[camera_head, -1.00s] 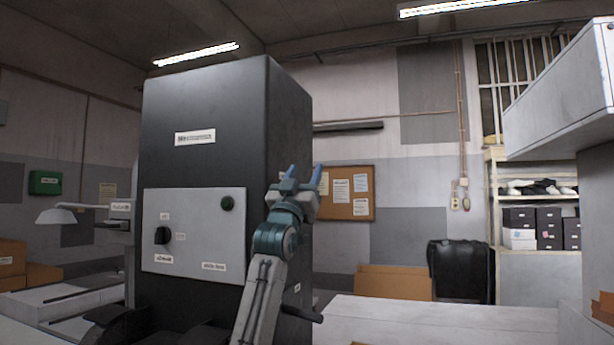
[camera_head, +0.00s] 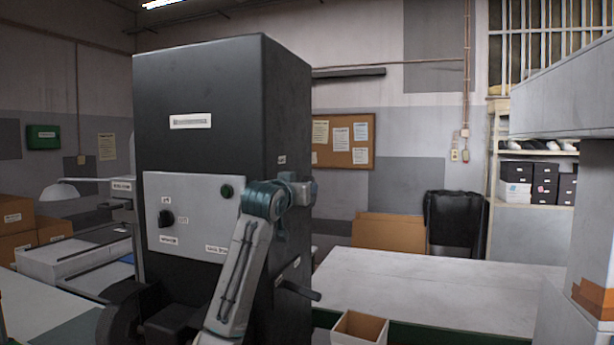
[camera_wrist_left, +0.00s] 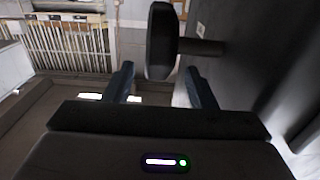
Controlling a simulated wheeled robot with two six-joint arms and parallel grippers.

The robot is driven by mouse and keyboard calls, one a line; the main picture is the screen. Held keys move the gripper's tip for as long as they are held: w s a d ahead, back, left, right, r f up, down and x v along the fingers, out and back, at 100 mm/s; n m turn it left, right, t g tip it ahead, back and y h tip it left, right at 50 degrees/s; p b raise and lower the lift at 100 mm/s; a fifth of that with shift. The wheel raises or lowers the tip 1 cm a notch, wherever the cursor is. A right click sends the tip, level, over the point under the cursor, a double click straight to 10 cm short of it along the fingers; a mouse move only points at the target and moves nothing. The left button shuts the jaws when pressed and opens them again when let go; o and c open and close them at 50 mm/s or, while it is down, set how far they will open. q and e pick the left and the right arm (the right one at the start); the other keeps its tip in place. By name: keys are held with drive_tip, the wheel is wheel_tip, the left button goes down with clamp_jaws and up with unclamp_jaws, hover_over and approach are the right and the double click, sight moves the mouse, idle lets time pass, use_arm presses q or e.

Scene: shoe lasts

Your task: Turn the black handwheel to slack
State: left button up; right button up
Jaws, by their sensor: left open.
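A black handwheel (camera_wrist_left: 162,42), seen nearly edge-on in the left wrist view, stands on a short shaft from a dark upright surface on the right. My left gripper (camera_wrist_left: 160,76) is open and empty, with one finger on each side of the wheel's lower edge in the picture. I cannot tell whether the wheel is between the fingertips or just beyond them. In the head view my left gripper (camera_head: 304,190) is beside the right face of the dark machine cabinet (camera_head: 210,90); its fingers and the wheel are hidden there. My right gripper is out of view.
The cabinet's grey front panel (camera_head: 190,245) carries a black knob (camera_head: 166,219) and a green button (camera_head: 227,191). A dark lever (camera_head: 305,291) juts out low on the right. A white-topped table (camera_head: 430,290) and an open box (camera_head: 360,326) lie to the right.

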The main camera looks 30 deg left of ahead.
use_arm(q)
drive_tip(key=p+x, duration=0.2)
drive_tip(key=x, duration=0.2)
drive_tip(key=shift+w+r, duration=0.15)
drive_tip(key=shift+r, duration=0.05)
drive_tip(key=shift+w+a+f, duration=0.15)
drive_tip(key=shift+w+f, duration=0.05)
drive_tip(key=shift+w, duration=0.4)
